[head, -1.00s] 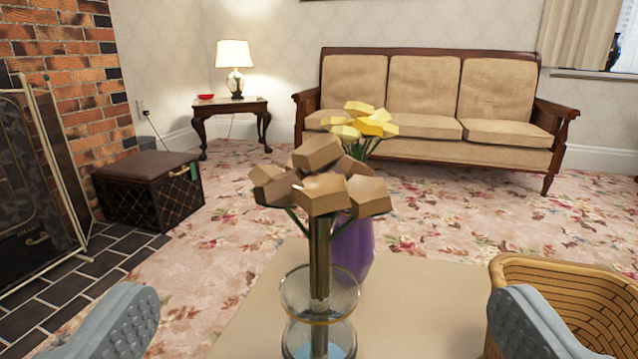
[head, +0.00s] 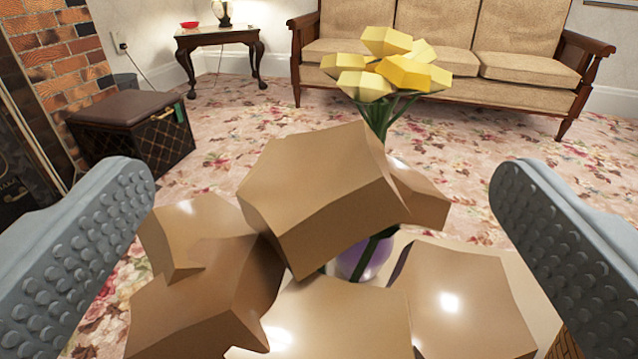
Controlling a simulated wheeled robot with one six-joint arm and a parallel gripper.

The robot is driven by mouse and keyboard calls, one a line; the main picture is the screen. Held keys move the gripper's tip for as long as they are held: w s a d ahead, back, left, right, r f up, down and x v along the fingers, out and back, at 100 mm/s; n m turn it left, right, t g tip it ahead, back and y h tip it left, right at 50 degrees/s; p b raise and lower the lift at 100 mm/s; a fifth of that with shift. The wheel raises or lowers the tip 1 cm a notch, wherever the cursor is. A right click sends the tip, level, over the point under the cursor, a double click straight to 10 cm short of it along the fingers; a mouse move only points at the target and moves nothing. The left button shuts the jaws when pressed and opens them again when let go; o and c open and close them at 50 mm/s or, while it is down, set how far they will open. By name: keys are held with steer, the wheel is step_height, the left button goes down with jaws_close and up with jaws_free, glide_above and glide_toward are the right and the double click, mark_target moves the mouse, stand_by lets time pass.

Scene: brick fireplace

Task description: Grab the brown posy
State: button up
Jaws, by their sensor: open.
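The brown posy (head: 320,195) is a bunch of blocky brown blooms that fills the lower middle of the view, very close. My gripper (head: 322,190) is open, with one grey studded finger at the left and one at the right. The blooms lie between and below the fingers, and neither finger visibly touches them. The posy's stems and the glass vase they stood in are hidden under the blooms.
A yellow posy (head: 385,75) stands behind in a purple vase (head: 365,258), mostly covered by the brown blooms. A bit of the tan tabletop (head: 520,290) shows at right. A sofa (head: 440,65), a side table (head: 215,38) and a dark box (head: 130,130) stand farther back.

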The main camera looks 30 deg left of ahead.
steer(key=shift+w+a, duration=0.2)
steer(key=shift+w, duration=0.15)
steer(key=c, duration=1)
step_height(320, 180, up, 10)
steer(key=shift+r, duration=0.1)
steer(key=shift+r, duration=2.05)
